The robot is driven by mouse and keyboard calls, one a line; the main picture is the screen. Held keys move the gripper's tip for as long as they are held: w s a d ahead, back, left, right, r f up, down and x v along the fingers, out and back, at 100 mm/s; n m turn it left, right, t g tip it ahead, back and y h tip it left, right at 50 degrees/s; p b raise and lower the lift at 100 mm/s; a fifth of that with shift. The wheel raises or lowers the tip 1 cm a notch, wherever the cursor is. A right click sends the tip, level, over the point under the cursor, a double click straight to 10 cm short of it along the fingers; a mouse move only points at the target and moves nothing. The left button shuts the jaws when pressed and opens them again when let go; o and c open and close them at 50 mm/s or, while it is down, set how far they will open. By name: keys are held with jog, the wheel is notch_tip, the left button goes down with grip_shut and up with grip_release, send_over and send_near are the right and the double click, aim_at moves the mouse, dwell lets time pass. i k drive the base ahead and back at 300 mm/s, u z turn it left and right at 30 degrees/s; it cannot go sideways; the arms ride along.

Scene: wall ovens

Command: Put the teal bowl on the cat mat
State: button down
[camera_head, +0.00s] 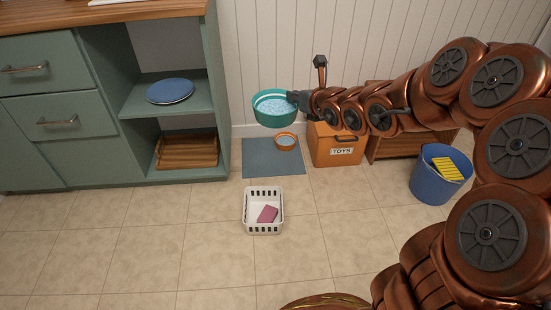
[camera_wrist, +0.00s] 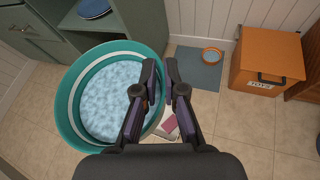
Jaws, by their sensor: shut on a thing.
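The teal bowl (camera_head: 270,108) has a pale blue speckled inside. My gripper (camera_head: 298,100) is shut on its right rim, and the bowl hangs in the air. In the wrist view the bowl (camera_wrist: 75,100) fills the left side, with my gripper's fingers (camera_wrist: 162,75) at its right rim. The cat mat (camera_head: 262,165) is a blue-grey sheet on the floor by the wall, below the bowl in the head view. In the wrist view the mat (camera_wrist: 190,62) shows beyond the fingertips. A small orange bowl (camera_head: 286,141) stands on the mat's back right part.
An orange toy box (camera_head: 335,150) stands right of the mat. A white basket (camera_head: 263,222) with a pink thing inside is in front of it. A green cabinet (camera_head: 100,120) is left. A blue bucket (camera_head: 425,185) is far right. The mat's left and front are bare.

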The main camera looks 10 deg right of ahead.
aim_at(273, 166)
jog(key=k, duration=0.25)
jog(key=z, duration=1.55)
jog(key=i, duration=1.4)
jog(key=u, duration=2.8)
jog(key=i, duration=0.5)
jog(key=z, duration=0.05)
